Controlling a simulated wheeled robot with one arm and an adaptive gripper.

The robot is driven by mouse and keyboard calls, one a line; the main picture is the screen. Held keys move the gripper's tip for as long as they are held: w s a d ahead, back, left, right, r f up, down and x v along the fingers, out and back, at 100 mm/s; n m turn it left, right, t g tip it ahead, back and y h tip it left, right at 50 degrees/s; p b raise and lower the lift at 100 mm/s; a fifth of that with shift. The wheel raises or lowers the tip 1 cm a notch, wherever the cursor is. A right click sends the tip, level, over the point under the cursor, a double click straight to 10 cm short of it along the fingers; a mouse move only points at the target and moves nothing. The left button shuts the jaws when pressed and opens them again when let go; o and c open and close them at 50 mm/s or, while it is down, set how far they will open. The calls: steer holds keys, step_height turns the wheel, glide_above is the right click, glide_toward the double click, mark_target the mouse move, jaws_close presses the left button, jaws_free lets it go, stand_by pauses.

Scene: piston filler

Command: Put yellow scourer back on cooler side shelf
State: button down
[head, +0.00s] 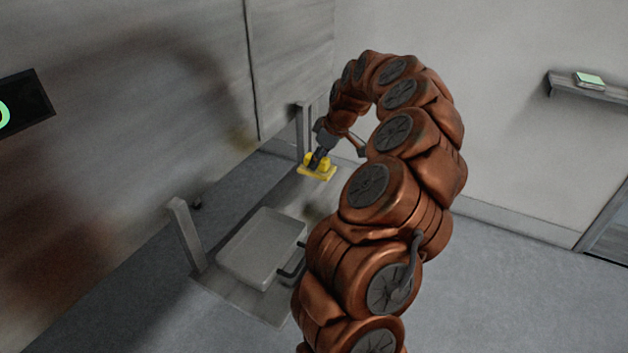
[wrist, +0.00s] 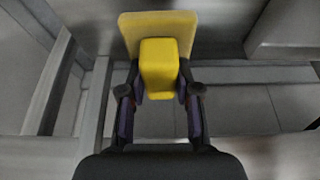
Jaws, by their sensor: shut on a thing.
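The yellow scourer (head: 318,172) is a flat yellow pad with a raised yellow block on it. In the wrist view the scourer (wrist: 158,68) is at the top middle, its block between my fingers. My gripper (head: 316,160) is shut on the block in the head view, at the far end of my curved arm. In the wrist view my gripper (wrist: 160,95) has one finger on each side of the block. The scourer is near a grey post; whether it touches the surface under it I cannot tell. I cannot make out which part is the cooler's side shelf.
A grey lidded box-like block (head: 262,246) with dark handles sits on a low grey surface. Grey posts (head: 186,236) stand along the large panelled wall. A wall shelf (head: 590,88) at the right holds a small green-topped item (head: 589,80). The floor at right is clear.

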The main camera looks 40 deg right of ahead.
steer(key=shift+a+f+p, duration=0.15)
steer(key=shift+f+p, duration=0.65)
steer(key=shift+f, duration=3.1)
steer(key=c, duration=0.8)
jaws_free()
steer(key=shift+r, duration=0.1)
